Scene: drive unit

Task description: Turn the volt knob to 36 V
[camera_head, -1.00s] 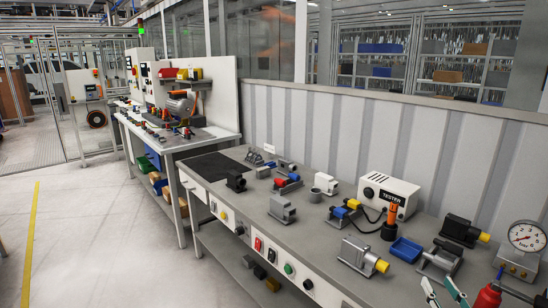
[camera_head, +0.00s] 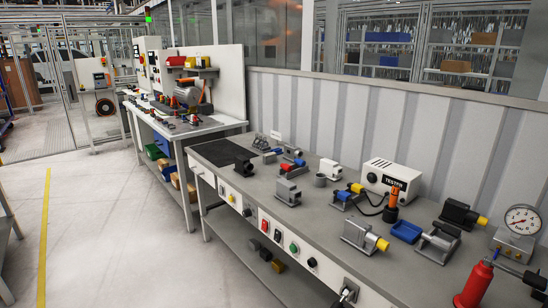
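No volt knob or 36 V mark can be read at this size. A white box marked TESTER (camera_head: 392,182) stands at the back of the bench, with a small round dark knob (camera_head: 371,178) on its left face. The bench's front panel carries a black round knob (camera_head: 312,262), a green button (camera_head: 293,247), a red switch (camera_head: 264,225) and another dark knob (camera_head: 247,212). Their markings are too small to read. Neither of my grippers is in view.
A dark and silver fitting (camera_head: 346,293) sits at the lower front. The floor at left (camera_head: 110,240) is clear.

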